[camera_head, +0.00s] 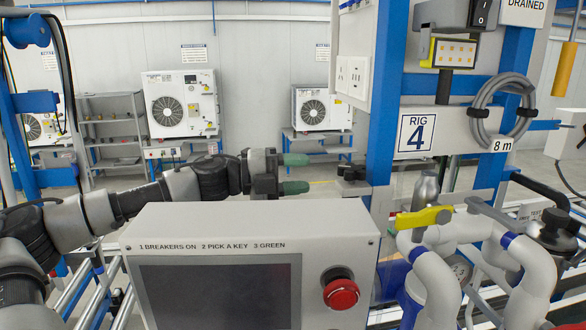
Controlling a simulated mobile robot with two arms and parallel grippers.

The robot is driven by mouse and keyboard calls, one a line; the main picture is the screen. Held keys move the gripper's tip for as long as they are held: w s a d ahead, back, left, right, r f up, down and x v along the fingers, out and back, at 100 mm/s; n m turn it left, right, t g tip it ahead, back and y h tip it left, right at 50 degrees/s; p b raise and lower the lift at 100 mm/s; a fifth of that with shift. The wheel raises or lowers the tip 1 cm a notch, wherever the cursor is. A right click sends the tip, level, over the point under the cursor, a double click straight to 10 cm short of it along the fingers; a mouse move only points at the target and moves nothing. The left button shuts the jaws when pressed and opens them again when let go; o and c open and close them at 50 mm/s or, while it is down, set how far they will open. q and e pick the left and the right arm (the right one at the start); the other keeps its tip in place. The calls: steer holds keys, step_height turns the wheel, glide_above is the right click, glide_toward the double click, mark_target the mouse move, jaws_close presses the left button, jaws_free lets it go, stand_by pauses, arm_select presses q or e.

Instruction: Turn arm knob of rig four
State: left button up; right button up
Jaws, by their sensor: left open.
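No knob labelled as the arm knob can be made out. A small black fitting (351,172) sticks out left of the blue upright, and I cannot tell whether it is the knob. My left gripper (296,174) reaches in from the left above the console, its two green-tipped fingers apart, empty and pointing right towards this fitting, with a gap between. My right gripper is not in view.
A grey console (220,225) with a dark screen and a red mushroom button (341,293) fills the near middle. White pipes (430,250) with a yellow lever (424,217) stand at right. A coiled grey hose (484,107) hangs above them. Shelving (110,140) stands far back.

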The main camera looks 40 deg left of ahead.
mark_target(348, 167)
arm_select(q)
steer(key=x, duration=1)
steer(key=shift+d+f+p, duration=0.15)
steer(key=shift+f+p, duration=0.15)
steer(key=shift+n+t+y, duration=0.5)
steer(key=shift+y, duration=0.1)
steer(key=n+t+y, duration=0.1)
steer(key=n+y, duration=0.1)
steer(key=y, duration=0.1)
steer(key=shift+s+r+t, duration=0.1)
steer(key=shift+s+t, duration=0.15)
steer(key=shift+t, duration=0.15)
steer(key=shift+d+n+t+y, duration=0.1)
steer(key=shift+n+t+y, duration=0.4)
steer(key=shift+n+y, duration=0.4)
steer(key=shift+w+r+m+h, duration=0.1)
steer(key=shift+w+m+h, duration=0.05)
steer(key=shift+m+h, duration=0.25)
steer(key=m+g+h, duration=0.2)
steer(key=h, duration=0.1)
steer(key=m+g+h, duration=0.1)
steer(key=m+h, duration=0.1)
steer(key=shift+a+g, duration=0.3)
steer(key=shift+g, duration=0.1)
steer(key=b+v, duration=0.1)
steer(key=v, duration=0.9)
steer(key=shift+a, duration=0.25)
steer(key=shift+s, duration=0.25)
